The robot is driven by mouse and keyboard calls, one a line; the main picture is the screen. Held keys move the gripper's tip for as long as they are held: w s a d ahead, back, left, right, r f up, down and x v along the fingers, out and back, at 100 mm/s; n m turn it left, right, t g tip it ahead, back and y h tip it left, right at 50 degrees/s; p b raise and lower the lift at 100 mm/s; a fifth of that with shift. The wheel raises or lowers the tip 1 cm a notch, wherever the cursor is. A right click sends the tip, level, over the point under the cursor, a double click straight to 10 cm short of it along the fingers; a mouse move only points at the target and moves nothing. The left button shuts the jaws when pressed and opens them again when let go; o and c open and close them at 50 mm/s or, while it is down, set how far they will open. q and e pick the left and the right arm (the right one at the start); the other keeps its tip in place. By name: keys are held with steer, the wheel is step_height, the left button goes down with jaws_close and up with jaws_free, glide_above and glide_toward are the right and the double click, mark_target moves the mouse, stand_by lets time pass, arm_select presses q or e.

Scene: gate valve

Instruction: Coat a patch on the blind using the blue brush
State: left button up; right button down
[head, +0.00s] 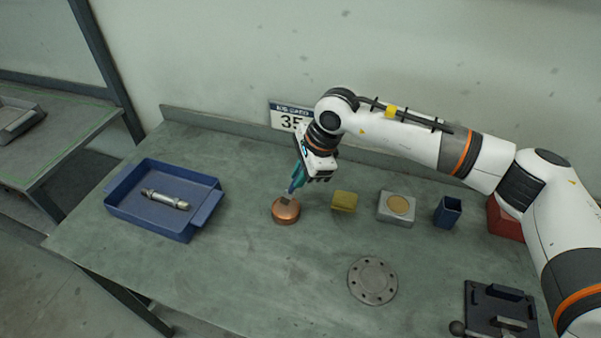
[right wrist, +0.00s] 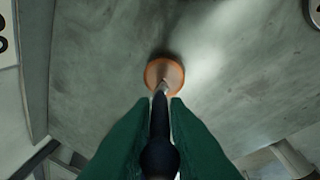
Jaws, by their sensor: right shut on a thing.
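The blind is a round grey flange disc (head: 372,280) with a ring of bolt holes, lying flat on the bench right of centre. The blue brush (head: 294,186) is in my right gripper (head: 299,176), whose green fingers are shut on its handle. In the right wrist view the dark brush handle (right wrist: 160,120) runs between the fingertips (right wrist: 160,103). The brush end points down at a copper pot (head: 285,213), which also shows in the right wrist view (right wrist: 164,72). The bristles are hidden, at or in the pot's top. My left gripper is out of view.
A blue tray (head: 146,217) with a metal rod stands left. A yellow block (head: 344,202), a grey block with a tan disc (head: 397,220), a blue cup (head: 447,212) and a red box (head: 503,222) line the back. A dark fixture (head: 480,300) stands front right.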

steer(key=shift+f+b, duration=0.55)
steer(key=shift+b, duration=0.05)
stand_by(0.5)
steer(key=shift+s+f+b, duration=0.1)
steer(key=shift+f+b, duration=0.05)
steer(key=shift+b, duration=0.3)
stand_by(1.9)
steer(key=shift+r+p, duration=0.4)
steer(key=shift+r, duration=0.75)
steer(key=shift+r+p, duration=0.65)
steer(key=shift+r, duration=1.85)
